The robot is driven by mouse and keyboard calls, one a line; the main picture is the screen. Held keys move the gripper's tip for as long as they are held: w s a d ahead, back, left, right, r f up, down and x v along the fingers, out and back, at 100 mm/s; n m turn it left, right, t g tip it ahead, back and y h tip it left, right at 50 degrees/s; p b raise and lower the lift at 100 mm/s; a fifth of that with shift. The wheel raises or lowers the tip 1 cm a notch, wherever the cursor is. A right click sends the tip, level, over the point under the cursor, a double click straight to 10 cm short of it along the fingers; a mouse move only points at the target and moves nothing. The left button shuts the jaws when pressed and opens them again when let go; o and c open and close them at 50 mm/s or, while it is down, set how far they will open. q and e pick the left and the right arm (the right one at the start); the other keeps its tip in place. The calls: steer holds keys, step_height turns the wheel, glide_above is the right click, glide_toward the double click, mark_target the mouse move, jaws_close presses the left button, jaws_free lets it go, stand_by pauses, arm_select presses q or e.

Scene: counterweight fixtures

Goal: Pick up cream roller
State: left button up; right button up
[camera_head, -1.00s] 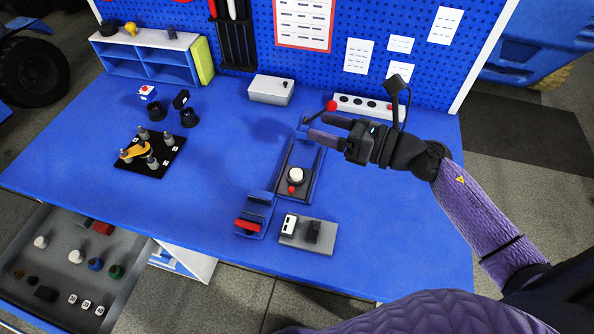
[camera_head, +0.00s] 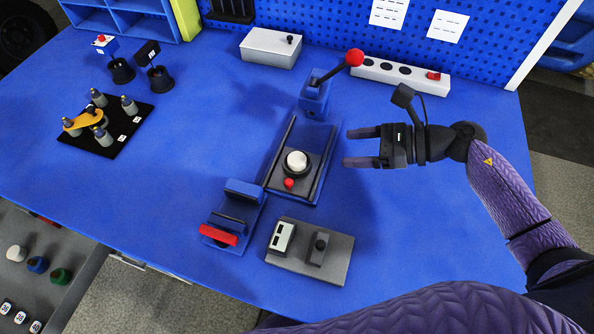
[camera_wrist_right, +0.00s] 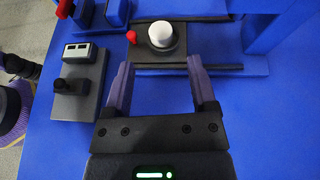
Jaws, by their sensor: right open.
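The cream roller looks to be the short pale cylinder (camera_head: 296,161) standing on a dark round base in the blue fixture (camera_head: 325,183) at mid-table. It also shows as a pale cylinder in the right wrist view (camera_wrist_right: 161,34), beyond the fingertips. My right gripper (camera_head: 346,147) is open and empty, to the right of the fixture, with its fingers pointing left towards it. In the right wrist view the open fingers (camera_wrist_right: 162,75) have only blue table between them. They are apart from the roller. My left gripper is not in view.
A red ball (camera_head: 289,183) sits beside the roller. A red-knobbed lever (camera_head: 354,58) rises behind it. A grey block with a switch (camera_head: 310,270) and a blue-red fixture (camera_head: 218,236) stand in front.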

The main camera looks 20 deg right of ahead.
mark_target(300, 159)
step_height(300, 159, down, 3)
steer(key=shift+r+b, duration=0.15)
steer(key=shift+b, duration=0.3)
steer(key=x, duration=1)
steer(key=shift+r+b, duration=0.2)
steer(key=shift+b, duration=0.2)
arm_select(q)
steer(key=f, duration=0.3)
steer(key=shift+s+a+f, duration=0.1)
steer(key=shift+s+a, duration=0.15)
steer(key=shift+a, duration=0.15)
arm_select(e)
steer(key=shift+s, duration=0.1)
steer(key=shift+c, duration=0.3)
steer(key=shift+c, duration=1.3)
jaws_close()
